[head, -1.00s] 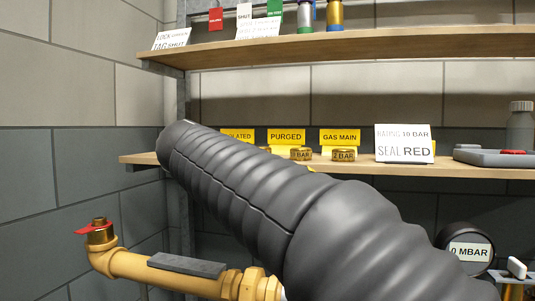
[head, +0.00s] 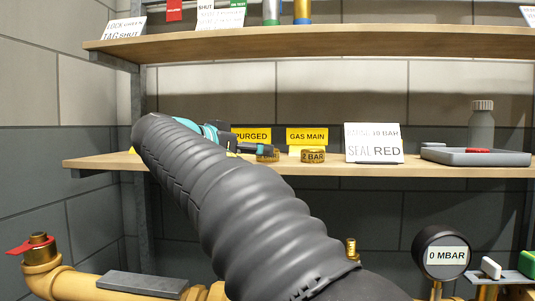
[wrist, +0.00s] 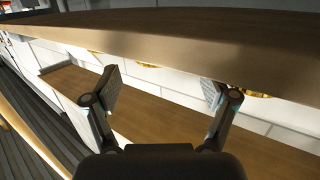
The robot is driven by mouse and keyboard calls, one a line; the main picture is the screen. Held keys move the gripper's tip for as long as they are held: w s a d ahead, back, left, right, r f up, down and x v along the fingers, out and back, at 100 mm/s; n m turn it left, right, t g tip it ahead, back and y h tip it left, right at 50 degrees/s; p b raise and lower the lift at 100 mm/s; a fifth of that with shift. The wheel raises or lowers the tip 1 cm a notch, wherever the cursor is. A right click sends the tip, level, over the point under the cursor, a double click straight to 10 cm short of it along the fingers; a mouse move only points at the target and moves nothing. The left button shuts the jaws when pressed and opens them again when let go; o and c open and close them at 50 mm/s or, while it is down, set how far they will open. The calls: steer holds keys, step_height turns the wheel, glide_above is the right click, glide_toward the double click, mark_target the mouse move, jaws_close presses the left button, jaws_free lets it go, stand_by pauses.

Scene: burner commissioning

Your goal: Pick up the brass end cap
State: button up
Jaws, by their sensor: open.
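Two brass end caps stand on the lower shelf in the head view: one (head: 313,156) marked 2 BAR below the GAS MAIN sign, and another (head: 267,157) below the PURGED sign, partly behind my gripper. In the wrist view, brass pieces (wrist: 255,94) and (wrist: 149,65) show only as slivers along the wooden board's edge. My gripper (wrist: 161,91) is open with nothing between its fingers. In the head view my teal and black gripper is largely behind my arm, at the shelf's front, its finger overlapping the left cap in the picture; contact cannot be told.
The lower shelf (head: 450,171) also holds a white RATING/SEAL RED card (head: 373,142), a grey tray (head: 475,157) and a grey bottle (head: 481,128). An upper shelf (head: 330,42) runs above. A yellow pipe (head: 75,283) and a 0 MBAR gauge (head: 443,253) stand below.

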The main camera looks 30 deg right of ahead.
steer(key=x, duration=0.4)
steer(key=shift+s+d+r+p, duration=0.15)
steer(key=shift+s+d+p, duration=0.05)
steer(key=shift+p, duration=0.2)
steer(key=shift+w+d, duration=0.25)
steer(key=shift+d, duration=0.2)
steer(key=c, duration=1.3)
